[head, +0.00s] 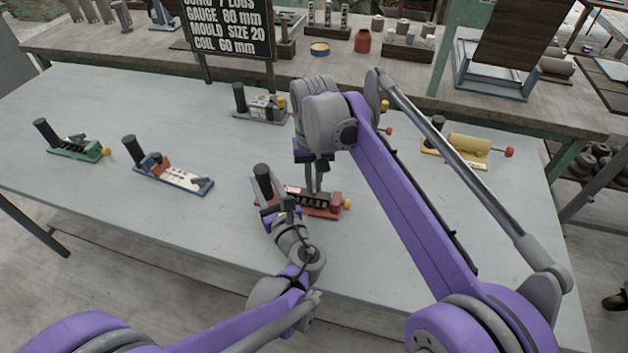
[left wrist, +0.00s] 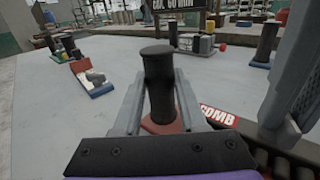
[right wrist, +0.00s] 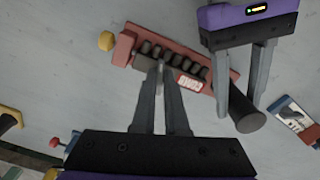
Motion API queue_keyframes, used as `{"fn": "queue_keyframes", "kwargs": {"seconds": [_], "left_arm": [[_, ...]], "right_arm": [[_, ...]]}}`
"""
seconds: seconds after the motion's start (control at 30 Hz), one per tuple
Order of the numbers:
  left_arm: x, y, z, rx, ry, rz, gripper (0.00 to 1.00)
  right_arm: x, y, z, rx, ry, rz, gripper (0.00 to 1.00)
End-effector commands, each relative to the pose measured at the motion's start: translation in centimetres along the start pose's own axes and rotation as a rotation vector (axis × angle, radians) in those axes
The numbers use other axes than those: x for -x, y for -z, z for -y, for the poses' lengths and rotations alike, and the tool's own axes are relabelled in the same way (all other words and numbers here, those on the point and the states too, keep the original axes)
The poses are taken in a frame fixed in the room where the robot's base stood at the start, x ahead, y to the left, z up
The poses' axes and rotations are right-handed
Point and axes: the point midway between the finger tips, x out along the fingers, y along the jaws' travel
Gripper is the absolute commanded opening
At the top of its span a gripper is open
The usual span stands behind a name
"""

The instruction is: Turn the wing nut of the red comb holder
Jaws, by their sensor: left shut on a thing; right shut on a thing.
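The red comb holder (head: 335,212) lies on the grey table at the front middle, with a row of dark round pieces and a COMB label. It also shows in the right wrist view (right wrist: 127,48). My left gripper (left wrist: 160,98) is shut on its upright black handle (left wrist: 157,75), one finger on each side. My right gripper (right wrist: 160,68) points down at the middle of the holder, its fingertips close together at the row's edge. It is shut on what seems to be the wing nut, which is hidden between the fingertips. A yellow knob (right wrist: 106,41) sits at the holder's end.
Similar holders stand around: a blue one (head: 180,181), a green one (head: 75,150) at the far left, a grey one (head: 262,112) behind and a yellow one (head: 468,158) at the right. A black sign (head: 228,27) stands at the back. Bare table lies between them.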

Motion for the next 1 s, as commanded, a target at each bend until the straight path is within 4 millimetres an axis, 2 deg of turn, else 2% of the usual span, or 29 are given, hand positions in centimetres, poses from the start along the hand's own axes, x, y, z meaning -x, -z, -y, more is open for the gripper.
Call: {"fn": "queue_keyframes", "kwargs": {"seconds": [0.3,0.7,0.73,0.87,1.0], "left_arm": [[0.04,-0.01,0.01,0.0,0.001,0.0,0.0],[0.04,-0.01,0.02,0.0,0.001,0.0,0.0],[0.04,-0.01,0.02,0.0,0.001,0.0,0.0],[0.03,-0.01,0.02,0.0,0.001,0.0,0.0],[0.02,-0.01,0.02,0.0,0.001,0.0,0.0]], "right_arm": [[-0.01,0.08,0.05,-0.07,0.001,-0.002,0.0],[-0.01,0.08,0.05,-0.074,0.001,-0.002,0.0],[-0.01,0.07,0.05,-0.073,0.001,-0.002,0.16],[-0.01,0.05,0.05,-0.073,0.001,-0.002,0.4],[-0.01,0.04,0.04,-0.073,0.0,-0.001,0.41]]}}
